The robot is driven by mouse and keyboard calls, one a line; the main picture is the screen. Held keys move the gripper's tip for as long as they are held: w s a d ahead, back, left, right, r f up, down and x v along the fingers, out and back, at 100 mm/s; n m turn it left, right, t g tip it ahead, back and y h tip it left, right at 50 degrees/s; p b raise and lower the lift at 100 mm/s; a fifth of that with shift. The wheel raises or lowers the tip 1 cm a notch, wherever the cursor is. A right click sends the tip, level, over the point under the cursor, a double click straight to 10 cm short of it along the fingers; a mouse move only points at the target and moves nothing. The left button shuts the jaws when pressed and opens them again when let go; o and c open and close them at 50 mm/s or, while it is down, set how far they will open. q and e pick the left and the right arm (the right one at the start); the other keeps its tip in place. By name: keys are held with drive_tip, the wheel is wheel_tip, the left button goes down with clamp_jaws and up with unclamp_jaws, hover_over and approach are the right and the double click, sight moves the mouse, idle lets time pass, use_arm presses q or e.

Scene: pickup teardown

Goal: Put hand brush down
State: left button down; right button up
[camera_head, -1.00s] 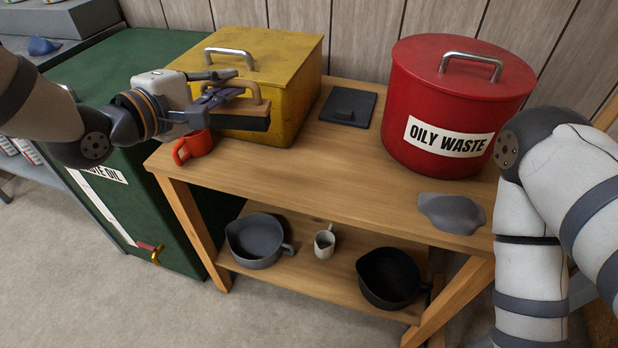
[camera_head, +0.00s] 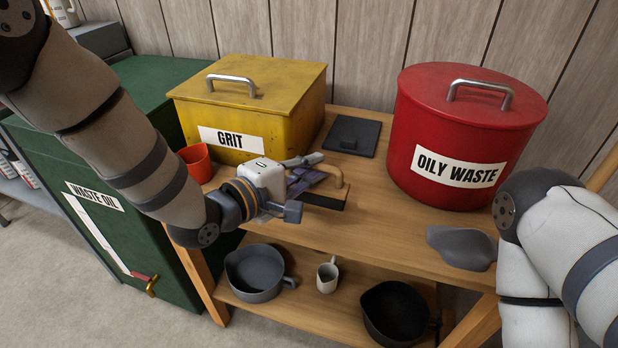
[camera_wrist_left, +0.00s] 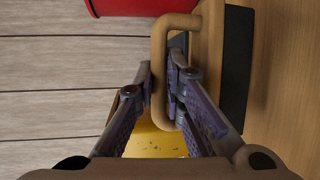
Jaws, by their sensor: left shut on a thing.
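The hand brush (camera_head: 340,181) has a looped wooden handle and a dark bristle strip. My left gripper (camera_head: 312,177) is shut on its handle over the middle of the wooden bench top (camera_head: 375,220), in front of the yellow grit box. The brush is low over the bench; I cannot tell whether it touches. In the left wrist view the fingers (camera_wrist_left: 160,85) lie on either side of the handle (camera_wrist_left: 159,60), with the wooden block and dark bristles (camera_wrist_left: 236,65) to the right. My right arm is at the right edge, its gripper out of view.
The yellow grit box (camera_head: 290,115), orange mug (camera_head: 196,162), dark flat pad (camera_head: 352,136), red oily waste bin (camera_head: 440,130) and grey cloth-like piece (camera_head: 462,247) are on the bench. Pans (camera_head: 257,272) and a small jug (camera_head: 327,275) stand on the lower shelf. Bench space is clear right of the brush.

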use_arm(q)
drive_tip(key=shift+a+f, duration=0.1)
drive_tip(key=shift+f, duration=1.35)
drive_tip(key=c, duration=1.7)
unclamp_jaws()
